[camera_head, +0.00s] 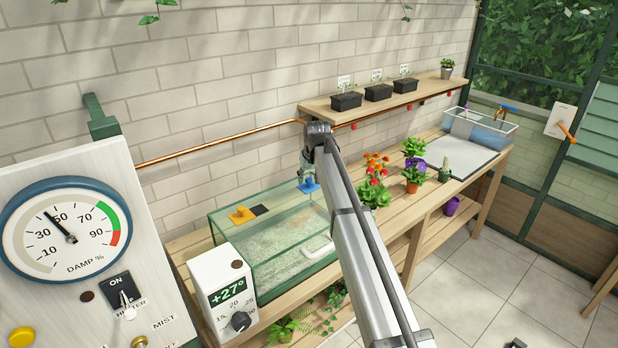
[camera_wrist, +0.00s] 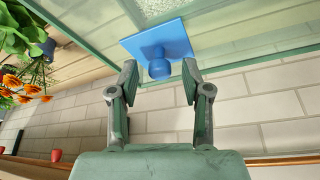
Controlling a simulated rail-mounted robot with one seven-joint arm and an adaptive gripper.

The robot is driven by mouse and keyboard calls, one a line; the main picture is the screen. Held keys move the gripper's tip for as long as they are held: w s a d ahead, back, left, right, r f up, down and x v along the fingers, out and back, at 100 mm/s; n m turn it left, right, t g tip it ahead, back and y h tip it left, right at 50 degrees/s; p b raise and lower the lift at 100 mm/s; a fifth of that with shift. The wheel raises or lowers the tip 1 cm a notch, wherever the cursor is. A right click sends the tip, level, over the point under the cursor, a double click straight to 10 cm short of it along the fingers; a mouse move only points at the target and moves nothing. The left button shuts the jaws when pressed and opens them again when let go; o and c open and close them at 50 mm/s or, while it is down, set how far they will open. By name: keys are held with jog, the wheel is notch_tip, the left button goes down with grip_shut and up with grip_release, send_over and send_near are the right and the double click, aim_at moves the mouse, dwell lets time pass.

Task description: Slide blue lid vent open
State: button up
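The blue lid vent (camera_head: 309,186) is a flat square plate at the far right of the glass tank's top, partly hidden by my gripper and arm. In the wrist view the blue plate (camera_wrist: 172,38) has a round knob (camera_wrist: 158,70) facing me. My gripper (camera_wrist: 160,67) is open, with a finger on each side of the knob in the picture and a visible gap at both sides. I cannot tell whether the fingertips reach the knob's depth. In the head view my gripper (camera_head: 307,173) is just above the blue vent. No dark opening shows beside the blue plate.
The glass tank (camera_head: 262,272) holds pale gravel. Orange flowers (camera_head: 376,165) stand right of my arm. A shelf (camera_head: 395,93) with black pots is on the brick wall.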

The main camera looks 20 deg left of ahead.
grip_shut()
jog(key=s+a, duration=0.2)
jog(key=s, duration=0.1)
jog(key=s+a+b, duration=0.1)
jog(key=s, duration=0.1)
jog(key=shift+s, duration=0.15)
jog(key=shift+c, duration=0.9)
grip_release()
jog(key=o, duration=0.4)
jog(key=shift+s+a, duration=0.1)
jog(key=shift+a, duration=0.05)
jog(key=shift+r, duration=0.1)
jog(key=shift+d+r, duration=0.2)
jog(key=v, duration=1.1)
jog(key=shift+s+r, duration=0.15)
